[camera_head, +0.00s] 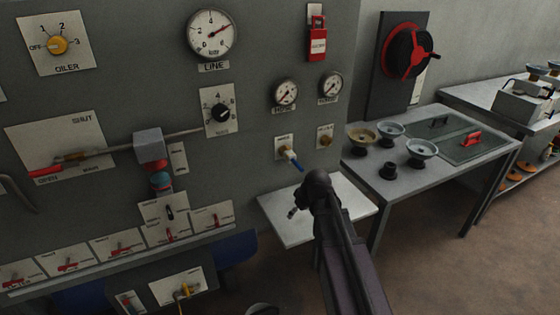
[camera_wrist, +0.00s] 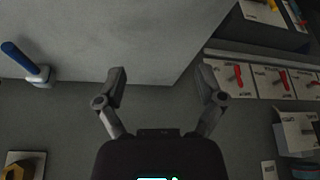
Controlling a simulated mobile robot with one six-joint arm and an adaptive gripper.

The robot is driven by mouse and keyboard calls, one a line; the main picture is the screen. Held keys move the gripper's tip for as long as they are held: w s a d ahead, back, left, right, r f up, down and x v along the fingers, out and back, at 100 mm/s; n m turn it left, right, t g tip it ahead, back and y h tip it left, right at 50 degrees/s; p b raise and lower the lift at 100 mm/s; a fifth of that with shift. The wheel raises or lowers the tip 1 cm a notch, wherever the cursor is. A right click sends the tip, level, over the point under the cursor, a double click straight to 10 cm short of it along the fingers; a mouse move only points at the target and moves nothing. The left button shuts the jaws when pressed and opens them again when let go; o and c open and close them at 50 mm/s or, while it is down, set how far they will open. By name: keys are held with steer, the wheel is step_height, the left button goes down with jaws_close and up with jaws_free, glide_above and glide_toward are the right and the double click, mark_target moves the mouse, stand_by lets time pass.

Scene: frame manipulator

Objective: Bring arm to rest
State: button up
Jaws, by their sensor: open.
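My arm (camera_head: 345,250) reaches up from the lower right in the head view. Its end is in front of the grey panel, over the small pale shelf (camera_head: 285,222). In the wrist view my gripper (camera_wrist: 162,86) has its two fingers spread wide apart, with nothing between them. The pale shelf (camera_wrist: 120,35) lies beyond the fingertips there. In the head view the arm's own end hides most of the fingers.
A blue-handled valve (camera_head: 294,161) sticks out of the panel close to my gripper; it also shows in the wrist view (camera_wrist: 28,62). A row of red switches (camera_head: 118,245) is at lower left. A table (camera_head: 405,185) with several bowls stands right.

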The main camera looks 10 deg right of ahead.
steer(key=shift+s, duration=0.1)
steer(key=s+r+m+g+h+p, duration=0.1)
steer(key=s+r+m+g+p, duration=0.1)
steer(key=s, duration=0.5)
steer(key=s+d+r+m+g+h+p, duration=0.1)
steer(key=s+r+m+g+p, duration=0.1)
steer(key=s, duration=0.6)
steer(key=r+m+p, duration=0.1)
steer(key=m+p, duration=0.1)
steer(key=p, duration=0.1)
steer(key=shift+s+d+r, duration=0.2)
steer(key=shift+s+r, duration=0.05)
